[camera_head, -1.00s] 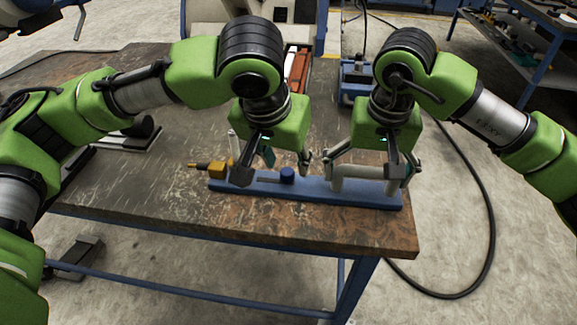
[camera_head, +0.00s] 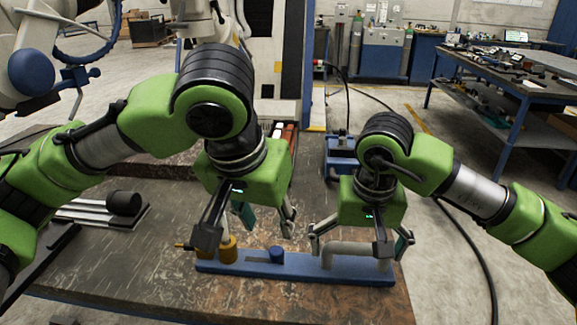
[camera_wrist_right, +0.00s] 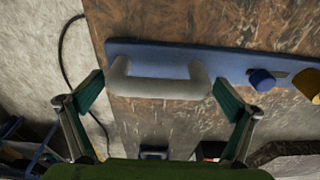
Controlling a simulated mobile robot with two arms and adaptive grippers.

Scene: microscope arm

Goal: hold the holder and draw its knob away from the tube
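The holder is a long blue bar (camera_head: 310,266) lying on the bench, with a grey handle (camera_head: 347,249) at its right end. A round blue knob (camera_head: 277,254) stands on it beside a short slot. A yellow piece (camera_head: 228,250) with a small tip sits at its left end; the tube there is hidden behind my left gripper. My left gripper (camera_head: 247,231) is open above the yellow piece and knob. My right gripper (camera_head: 358,246) is open over the handle. In the right wrist view the handle (camera_wrist_right: 160,88) lies between its spread fingers, with no clear grip.
The worn bench top (camera_head: 150,270) is clear in front of the holder. A black and silver part (camera_head: 105,208) lies at the left. A small blue device (camera_head: 342,150) stands behind my right gripper. Another workbench (camera_head: 510,85) stands at the right, beyond a black cable.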

